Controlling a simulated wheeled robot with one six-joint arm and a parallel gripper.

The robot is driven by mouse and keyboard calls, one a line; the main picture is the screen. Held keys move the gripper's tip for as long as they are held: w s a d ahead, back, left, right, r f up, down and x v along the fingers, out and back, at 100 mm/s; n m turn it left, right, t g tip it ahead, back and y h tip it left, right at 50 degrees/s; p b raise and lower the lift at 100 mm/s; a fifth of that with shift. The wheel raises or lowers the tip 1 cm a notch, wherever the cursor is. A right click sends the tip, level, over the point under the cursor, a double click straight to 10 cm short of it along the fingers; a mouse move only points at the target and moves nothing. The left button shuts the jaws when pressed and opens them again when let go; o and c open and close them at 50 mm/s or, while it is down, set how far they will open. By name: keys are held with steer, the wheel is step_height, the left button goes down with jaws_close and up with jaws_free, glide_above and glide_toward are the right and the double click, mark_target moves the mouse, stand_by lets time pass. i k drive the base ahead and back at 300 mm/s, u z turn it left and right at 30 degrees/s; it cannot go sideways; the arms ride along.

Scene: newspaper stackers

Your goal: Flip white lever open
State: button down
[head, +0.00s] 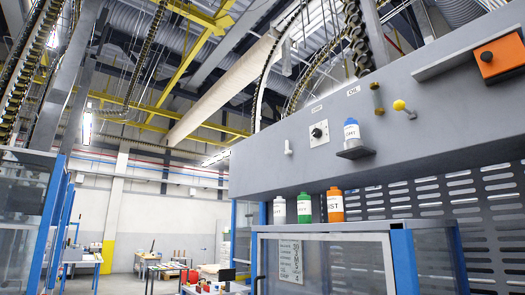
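A small white lever (288,147) sticks out from the face of the long grey panel (255,165), near its left end. It looks roughly upright, with its upper part narrower than its base. It is small here, and I cannot tell whether it stands open or shut. My gripper is not in view, and nothing covers the lever.
Right of the lever are a black knob (317,133), a bottle on a small shelf (355,153), a brass-coloured lever (377,98), a yellow-knobbed lever (403,108) and an orange box (500,57). Below, several bottles stand on a blue-framed cabinet (405,260). Open floor lies left.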

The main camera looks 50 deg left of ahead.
mark_target(287, 152)
steer(key=u, duration=2.25)
steer(key=i, duration=0.35)
steer(key=u, duration=0.7)
steer(key=i, duration=1.15)
steer(key=z, duration=0.55)
